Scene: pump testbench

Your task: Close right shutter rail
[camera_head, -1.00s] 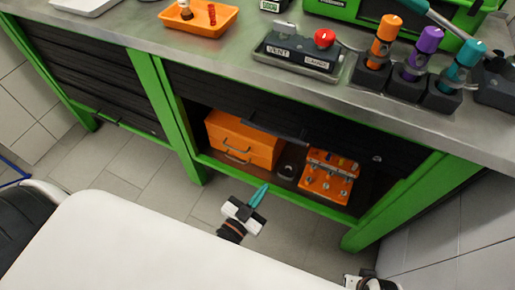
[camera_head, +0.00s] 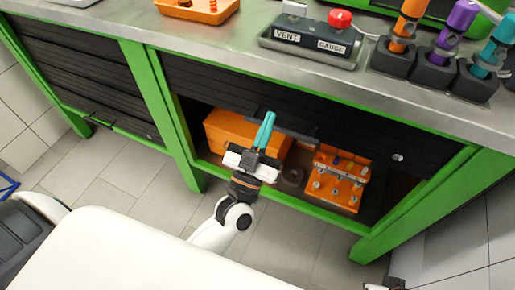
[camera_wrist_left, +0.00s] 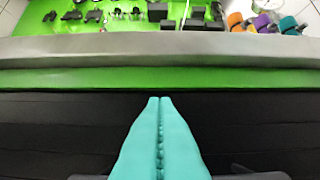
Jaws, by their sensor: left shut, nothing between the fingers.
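The right shutter (camera_head: 230,88) is a black slatted panel under the bench top, partly down, with an open gap below it. Its dark handle rail (camera_head: 290,132) runs along its lower edge. My left gripper (camera_head: 264,130) has teal fingers, shut and empty, pointing up in front of the shutter near the handle rail's left part. I cannot tell whether it touches. In the left wrist view the shut fingers (camera_wrist_left: 160,140) lie before the black slats (camera_wrist_left: 60,130), with dark handle parts at the bottom edge. At the head view's bottom edge, a small part of my right arm shows; its gripper does not.
In the open cabinet stand an orange drawer box (camera_head: 225,133) and an orange rack (camera_head: 338,178) with small parts. Green posts (camera_head: 165,110) frame the opening. The bench top holds a vent/gauge box (camera_head: 310,40) and several coloured-handled tools.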

